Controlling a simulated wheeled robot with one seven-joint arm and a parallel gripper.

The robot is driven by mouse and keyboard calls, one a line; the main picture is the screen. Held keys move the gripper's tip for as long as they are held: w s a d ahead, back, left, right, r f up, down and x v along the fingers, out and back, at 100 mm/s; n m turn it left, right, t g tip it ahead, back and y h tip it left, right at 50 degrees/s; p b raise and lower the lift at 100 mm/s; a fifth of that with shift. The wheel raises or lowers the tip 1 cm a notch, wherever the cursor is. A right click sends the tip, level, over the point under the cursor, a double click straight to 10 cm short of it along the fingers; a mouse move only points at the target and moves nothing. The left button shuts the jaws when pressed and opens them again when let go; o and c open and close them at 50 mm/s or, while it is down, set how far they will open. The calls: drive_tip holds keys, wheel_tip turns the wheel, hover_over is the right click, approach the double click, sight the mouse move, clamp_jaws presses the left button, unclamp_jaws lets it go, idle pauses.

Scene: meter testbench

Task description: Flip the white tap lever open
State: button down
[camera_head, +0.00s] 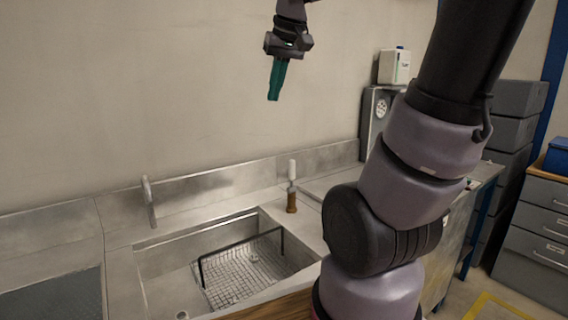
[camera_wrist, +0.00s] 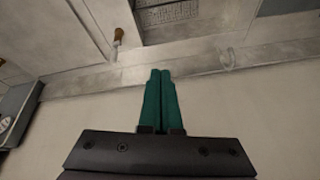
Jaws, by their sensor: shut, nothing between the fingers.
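The white tap lever (camera_head: 292,169) stands upright on a brown tap body (camera_head: 291,201) at the back right corner of the sink. In the wrist view the brown body (camera_wrist: 119,33) shows at the upper left, with the pale lever (camera_wrist: 116,48) beside it, small and hard to make out. My gripper (camera_head: 273,98) has teal fingers and hangs high above and slightly left of the lever, clear of it. Its fingers (camera_wrist: 160,73) are together, with nothing between them, pointing down in the head view.
A steel sink (camera_head: 160,258) holds a wire rack (camera_head: 240,272). A pale spout (camera_head: 148,200) rises behind the sink at left. A grey device (camera_head: 374,115) with a white canister (camera_head: 394,66) on top stands at right. The wall is close behind; air around my gripper is free.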

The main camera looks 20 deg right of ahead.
drive_tip(key=w+d+f+n+g+h, duration=0.1)
drive_tip(key=w+d+f+n+g, duration=0.1)
drive_tip(key=w+f, duration=0.4)
drive_tip(key=w+d+f+n+g+h, duration=0.1)
drive_tip(key=w+f, duration=0.4)
drive_tip(key=w, duration=0.8)
drive_tip(key=w+d+f+n+g, duration=0.4)
drive_tip(key=w+d+f+n, duration=0.1)
drive_tip(key=w, duration=0.5)
drive_tip(key=shift+w+d+f+n+h, duration=0.15)
drive_tip(key=shift+d+f+n+h, duration=0.2)
drive_tip(key=shift+f, duration=0.45)
approach(292, 176)
wheel_tip(292, 176, down, 5)
drive_tip(key=w+a, duration=0.1)
drive_tip(key=w, duration=0.2)
drive_tip(key=shift+s+d, duration=0.4)
drive_tip(key=shift+s, duration=0.2)
